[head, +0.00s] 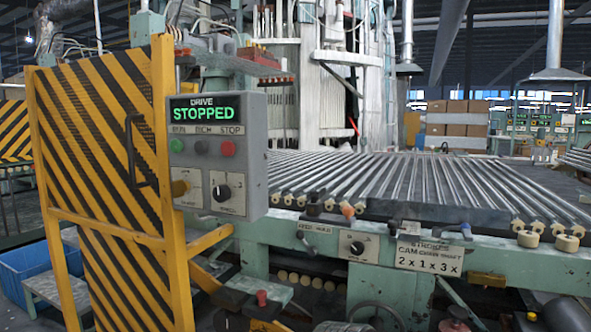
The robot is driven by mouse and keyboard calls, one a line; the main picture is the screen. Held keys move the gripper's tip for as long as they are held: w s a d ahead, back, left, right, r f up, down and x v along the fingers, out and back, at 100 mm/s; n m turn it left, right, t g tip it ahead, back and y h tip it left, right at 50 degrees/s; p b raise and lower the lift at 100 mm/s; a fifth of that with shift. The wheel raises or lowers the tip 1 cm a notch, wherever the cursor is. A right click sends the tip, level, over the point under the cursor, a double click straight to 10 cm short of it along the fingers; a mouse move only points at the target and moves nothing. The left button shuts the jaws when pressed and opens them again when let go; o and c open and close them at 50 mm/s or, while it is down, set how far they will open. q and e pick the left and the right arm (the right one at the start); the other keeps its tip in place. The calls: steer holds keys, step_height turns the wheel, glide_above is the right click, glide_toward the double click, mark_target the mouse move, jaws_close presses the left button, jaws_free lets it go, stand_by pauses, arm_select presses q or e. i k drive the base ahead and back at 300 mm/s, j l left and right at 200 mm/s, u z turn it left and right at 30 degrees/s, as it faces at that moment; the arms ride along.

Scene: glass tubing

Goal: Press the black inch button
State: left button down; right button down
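The grey control box (256,150) hangs at the left of the machine, beside the striped guard. Its display (203,113) reads DRIVE STOPPED in green letters. Below it three buttons sit in a row under small labels. The dark inch button (200,148) is in the middle, between the green run button (177,145) and the red stop button (228,149). Nothing covers or touches the buttons. Neither of my grippers shows in the head view.
The yellow and black striped guard (90,130) stands left of the box, with a dark handle. A black selector knob (222,192) is below the buttons. The bed of glass tubes (400,175) extends right. A blue bin (35,285) is low left.

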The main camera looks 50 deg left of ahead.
mark_target(201, 147)
steer(key=u, duration=2.1)
